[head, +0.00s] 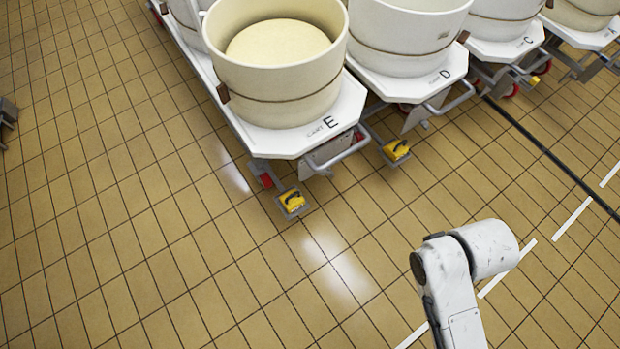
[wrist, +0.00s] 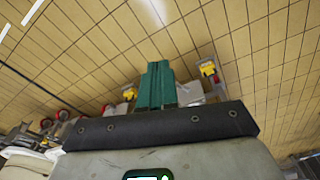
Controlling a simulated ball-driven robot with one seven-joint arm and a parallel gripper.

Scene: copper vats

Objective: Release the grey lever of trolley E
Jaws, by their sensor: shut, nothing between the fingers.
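Trolley E (head: 270,138) stands at the upper middle of the head view, a white platform marked E with a round cream vat on it. At its near corner, low over the floor, a grey lever plate (head: 299,211) carries a yellow block, beside a red-wheeled caster. In the wrist view, tilted upside down, a similar yellow and grey piece (wrist: 207,69) shows right of the fingers. My gripper (wrist: 158,66) has teal fingers that are shut together and empty. It appears apart from the lever. The head view shows my arm but not the fingers.
Trolley D (head: 440,78) stands close on the right, with its own yellow-topped piece (head: 397,151) near the floor. Trolley C (head: 512,45) is further right. Trolley E's metal handle (head: 345,152) juts out near the lever. The tiled floor in front is clear.

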